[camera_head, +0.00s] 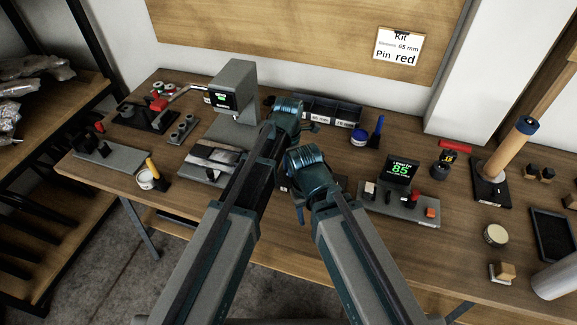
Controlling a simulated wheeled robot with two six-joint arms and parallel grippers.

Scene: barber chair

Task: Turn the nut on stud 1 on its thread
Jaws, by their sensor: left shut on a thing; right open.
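My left gripper (311,127) is the higher one, over the middle of the bench in front of the dark bin rack. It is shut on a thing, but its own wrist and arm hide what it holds. My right gripper (300,214) is open, lower and nearer the bench's front edge. Its wrist covers most of its fingers. I cannot make out the nut or stud 1. My two arms cover the middle of the bench, including part of a dark piece (335,183) beside my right wrist.
The wooden bench (462,264) carries a grey machine (233,92) at the back left, the bin rack (335,109) behind my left gripper, and a box with a green "85" display (399,170) on the right. A wood post (509,150) stands further right.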

